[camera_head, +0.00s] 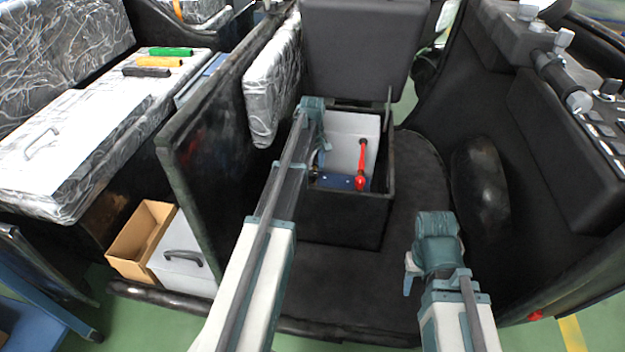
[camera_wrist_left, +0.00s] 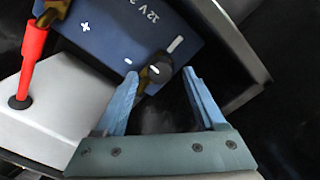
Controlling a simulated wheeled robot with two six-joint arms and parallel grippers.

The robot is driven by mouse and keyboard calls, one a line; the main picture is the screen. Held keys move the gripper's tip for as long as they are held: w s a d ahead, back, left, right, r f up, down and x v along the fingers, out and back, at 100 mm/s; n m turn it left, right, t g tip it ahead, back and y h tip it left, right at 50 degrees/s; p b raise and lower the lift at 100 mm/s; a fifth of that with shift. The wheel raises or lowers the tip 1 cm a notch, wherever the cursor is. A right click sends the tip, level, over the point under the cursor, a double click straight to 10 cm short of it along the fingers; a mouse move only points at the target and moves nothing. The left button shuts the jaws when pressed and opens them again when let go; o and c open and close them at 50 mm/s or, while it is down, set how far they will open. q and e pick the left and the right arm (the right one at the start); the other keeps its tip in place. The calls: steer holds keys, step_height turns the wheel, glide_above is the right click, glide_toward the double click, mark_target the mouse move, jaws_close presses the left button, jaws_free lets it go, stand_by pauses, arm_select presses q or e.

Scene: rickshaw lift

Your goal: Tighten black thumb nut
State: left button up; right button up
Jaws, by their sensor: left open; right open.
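The black thumb nut (camera_wrist_left: 160,69) sits on a brass-coloured terminal by the minus mark of the blue battery (camera_wrist_left: 115,30). The battery also shows inside the open black box in the head view (camera_head: 338,181). My left gripper (camera_wrist_left: 160,76) is open, its two blue-grey fingers at either side of the nut, the left fingertip close to the terminal. I cannot tell whether a finger touches it. In the head view my left gripper (camera_head: 321,150) reaches into the box and partly hides the terminal. My right gripper (camera_head: 409,273) is open and empty above the dark floor, away from the box.
A red cable (camera_head: 361,165) with a red cap runs to the battery's plus side. The box's lid (camera_head: 365,45) stands open behind it. A dark panel (camera_head: 215,140) rises left of my left arm. Dark floor (camera_head: 415,185) lies free right of the box.

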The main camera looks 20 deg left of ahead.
arm_select(q)
step_height(320, 180, down, 2)
steer(key=shift+f+b, duration=0.1)
steer(key=shift+b, duration=0.45)
steer(key=shift+c, duration=0.2)
jaws_close()
